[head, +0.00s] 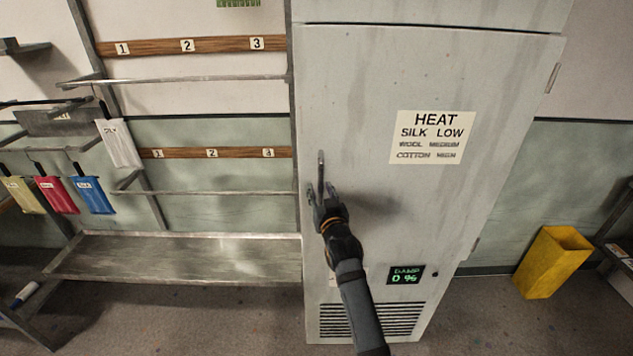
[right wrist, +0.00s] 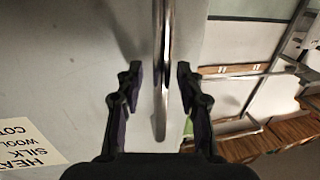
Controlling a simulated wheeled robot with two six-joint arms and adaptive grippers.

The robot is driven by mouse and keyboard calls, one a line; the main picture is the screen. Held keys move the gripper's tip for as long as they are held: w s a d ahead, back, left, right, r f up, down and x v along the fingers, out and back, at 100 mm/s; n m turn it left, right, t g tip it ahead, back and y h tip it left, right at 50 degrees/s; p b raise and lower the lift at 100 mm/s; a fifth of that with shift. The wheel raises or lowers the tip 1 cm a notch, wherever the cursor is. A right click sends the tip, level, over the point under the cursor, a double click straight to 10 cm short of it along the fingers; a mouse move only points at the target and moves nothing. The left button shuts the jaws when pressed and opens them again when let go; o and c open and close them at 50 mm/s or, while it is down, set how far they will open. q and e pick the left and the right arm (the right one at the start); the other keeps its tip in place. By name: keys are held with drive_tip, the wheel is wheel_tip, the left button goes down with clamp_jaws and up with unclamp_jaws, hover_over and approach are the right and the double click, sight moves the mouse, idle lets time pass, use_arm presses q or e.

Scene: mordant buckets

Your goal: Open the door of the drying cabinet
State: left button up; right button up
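The drying cabinet (head: 400,200) is tall and pale grey, and its door is closed, with hinges on the right edge. A heat label (head: 433,138) is on the door; it also shows in the right wrist view (right wrist: 28,145). A vertical bar handle (head: 321,168) is near the door's left edge. My right gripper (head: 322,195) is at the handle's lower part. In the right wrist view the handle (right wrist: 161,70) runs between the two open fingers (right wrist: 160,85), with a gap on each side. My left gripper is not in view.
A metal rack with a low shelf (head: 180,257) stands left of the cabinet. Coloured bags (head: 57,195) hang farther left. A yellow bin (head: 552,262) stands on the floor at the right. A small display (head: 405,275) is low on the cabinet.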

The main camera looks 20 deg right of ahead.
drive_tip(key=shift+w+f, duration=0.1)
drive_tip(key=shift+w, duration=0.25)
drive_tip(key=shift+s, duration=0.1)
drive_tip(key=shift+s+a+r, duration=0.15)
drive_tip(key=shift+s+r, duration=0.4)
drive_tip(key=shift+s, duration=0.15)
drive_tip(key=c, duration=0.4)
drive_tip(key=shift+w, duration=0.1)
drive_tip(key=shift+c, duration=1.3)
drive_tip(key=shift+w+f, duration=0.1)
clamp_jaws()
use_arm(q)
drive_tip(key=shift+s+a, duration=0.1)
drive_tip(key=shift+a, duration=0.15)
